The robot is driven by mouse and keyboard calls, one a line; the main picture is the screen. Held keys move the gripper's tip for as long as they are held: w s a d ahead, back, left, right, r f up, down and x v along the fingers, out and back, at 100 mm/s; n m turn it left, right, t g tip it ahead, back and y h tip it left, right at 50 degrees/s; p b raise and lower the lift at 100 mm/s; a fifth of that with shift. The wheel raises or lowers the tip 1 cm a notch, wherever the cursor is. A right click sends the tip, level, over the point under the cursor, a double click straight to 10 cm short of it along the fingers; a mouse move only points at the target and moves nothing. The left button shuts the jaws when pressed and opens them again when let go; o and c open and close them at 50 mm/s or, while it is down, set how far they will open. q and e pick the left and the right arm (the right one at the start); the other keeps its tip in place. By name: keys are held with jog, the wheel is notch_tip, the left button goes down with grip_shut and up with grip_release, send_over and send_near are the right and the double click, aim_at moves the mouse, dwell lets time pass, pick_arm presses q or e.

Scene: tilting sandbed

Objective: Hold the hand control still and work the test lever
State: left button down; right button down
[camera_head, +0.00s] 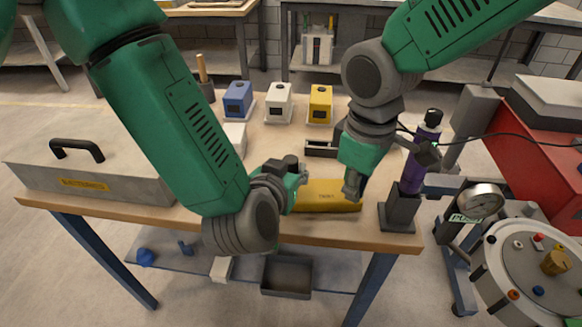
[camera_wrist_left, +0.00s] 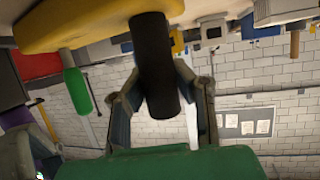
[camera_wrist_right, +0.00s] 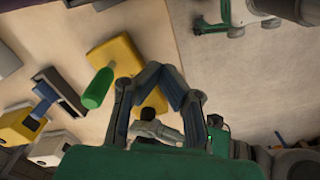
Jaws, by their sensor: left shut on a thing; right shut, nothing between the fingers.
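The hand control (camera_head: 330,197) is a yellow body near the table's front edge; it also shows in the left wrist view (camera_wrist_left: 90,22) and the right wrist view (camera_wrist_right: 122,56). My left gripper (camera_head: 297,178) is shut on its black grip (camera_wrist_left: 156,65), which sits between the fingers. The green-handled test lever (camera_wrist_right: 98,88) sticks out from the yellow body; the left wrist view shows it too (camera_wrist_left: 77,90). My right gripper (camera_head: 352,190) is shut and empty at the body's right end. In the right wrist view its fingertips (camera_wrist_right: 168,70) are beside the lever, apart from it. My right gripper hides the lever in the head view.
Blue (camera_head: 238,99), white (camera_head: 279,102) and yellow (camera_head: 320,104) boxes stand at the back of the table. A grey case (camera_head: 95,180) lies at the left. A purple cylinder (camera_head: 411,172) stands in a holder at the right corner.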

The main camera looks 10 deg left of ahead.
notch_tip(320, 180, up, 6)
dwell(0.5)
